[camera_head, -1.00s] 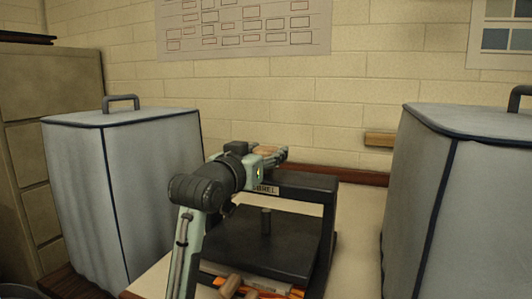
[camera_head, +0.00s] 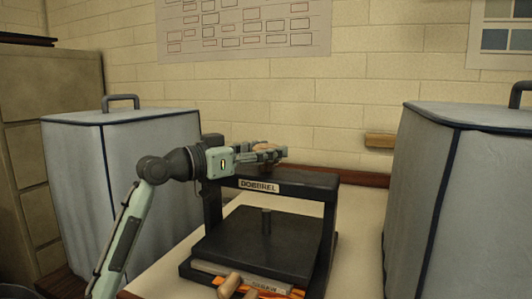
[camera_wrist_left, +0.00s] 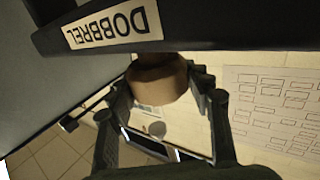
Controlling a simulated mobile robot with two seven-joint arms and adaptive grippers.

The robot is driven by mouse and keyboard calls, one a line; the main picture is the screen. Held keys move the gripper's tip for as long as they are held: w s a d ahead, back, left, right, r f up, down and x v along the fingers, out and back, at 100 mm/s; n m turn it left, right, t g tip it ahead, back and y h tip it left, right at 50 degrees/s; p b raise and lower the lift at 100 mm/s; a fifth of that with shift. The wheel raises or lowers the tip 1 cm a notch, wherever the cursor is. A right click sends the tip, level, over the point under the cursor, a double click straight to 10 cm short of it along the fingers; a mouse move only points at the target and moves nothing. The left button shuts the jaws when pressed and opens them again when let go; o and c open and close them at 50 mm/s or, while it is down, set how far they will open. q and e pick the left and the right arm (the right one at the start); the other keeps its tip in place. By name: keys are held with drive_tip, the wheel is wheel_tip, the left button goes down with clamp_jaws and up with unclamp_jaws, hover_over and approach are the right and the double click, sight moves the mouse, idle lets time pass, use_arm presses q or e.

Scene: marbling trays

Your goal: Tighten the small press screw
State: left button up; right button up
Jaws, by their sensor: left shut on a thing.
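The small press has a black frame (camera_head: 318,184) with a white DOBBREL label and stands on a pale table. Its screw has a round tan knob (camera_head: 264,147) above the crossbar. In the left wrist view the knob (camera_wrist_left: 160,80) sits between the fingers, just past the crossbar (camera_wrist_left: 200,32). My left gripper (camera_head: 272,154) reaches in from the left, level with the knob, and is shut on it. The fingers hide part of the knob in the head view. A dark platen (camera_head: 240,243) with a short upright post lies below the crossbar. My right gripper is out of view.
Tools with wooden handles (camera_head: 229,285) and orange material lie at the press's front. Tall grey-blue covered units stand left (camera_head: 150,190) and right (camera_head: 450,200). A brick wall is behind. The pale tabletop (camera_head: 355,235) right of the press is clear.

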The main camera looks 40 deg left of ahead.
use_arm(q)
drive_tip(key=shift+r, duration=0.1)
drive_tip(key=o, duration=1.2)
drive_tip(key=v, duration=1.2)
